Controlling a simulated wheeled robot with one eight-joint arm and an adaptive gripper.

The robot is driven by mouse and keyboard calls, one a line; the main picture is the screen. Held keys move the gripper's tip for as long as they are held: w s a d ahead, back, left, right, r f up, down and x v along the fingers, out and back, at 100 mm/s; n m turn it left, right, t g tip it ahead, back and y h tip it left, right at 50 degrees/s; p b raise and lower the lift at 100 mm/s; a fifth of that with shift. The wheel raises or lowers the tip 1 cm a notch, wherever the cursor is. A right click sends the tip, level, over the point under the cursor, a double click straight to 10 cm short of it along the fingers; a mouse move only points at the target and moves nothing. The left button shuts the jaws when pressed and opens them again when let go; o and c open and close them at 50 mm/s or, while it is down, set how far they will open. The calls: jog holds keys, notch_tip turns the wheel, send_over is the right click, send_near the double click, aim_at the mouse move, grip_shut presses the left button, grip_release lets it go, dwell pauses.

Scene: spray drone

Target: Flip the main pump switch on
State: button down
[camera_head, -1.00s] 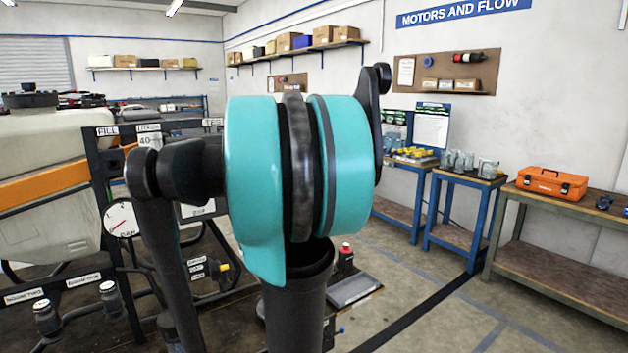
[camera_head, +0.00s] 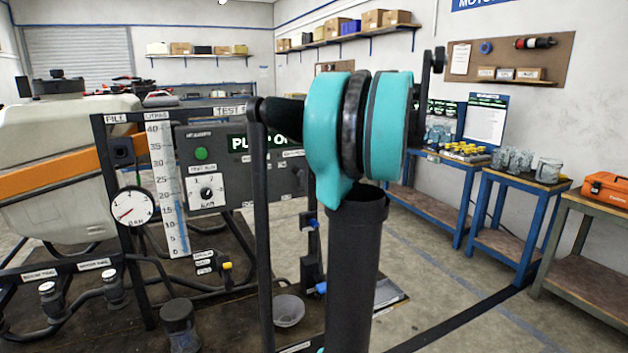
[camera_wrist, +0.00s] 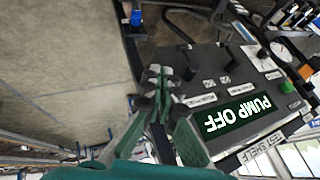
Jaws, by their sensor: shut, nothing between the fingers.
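The dark control panel (camera_head: 225,202) stands on the test rig, partly hidden behind my arm in the head view. Its green-and-white sign reads PUMP OFF in the wrist view (camera_wrist: 238,115), where the panel appears turned around. A dark switch lever (camera_wrist: 232,61) stands among small labels beside the sign; I cannot read which one is the main pump switch. My gripper (camera_wrist: 166,88) is shut and empty, its green fingers near the panel's edge. Contact cannot be told. The gripper is hidden behind my arm in the head view.
The panel carries a green button (camera_head: 200,154) and a round knob (camera_head: 207,193). A pressure gauge (camera_head: 132,206) and litre scale (camera_head: 168,190) stand left of it. A white tank (camera_head: 60,130) is behind. Open floor (camera_head: 440,290) lies at right.

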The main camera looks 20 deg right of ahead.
jog(key=w+a+f, duration=0.5)
jog(key=a+f, duration=0.3)
dwell(0.4)
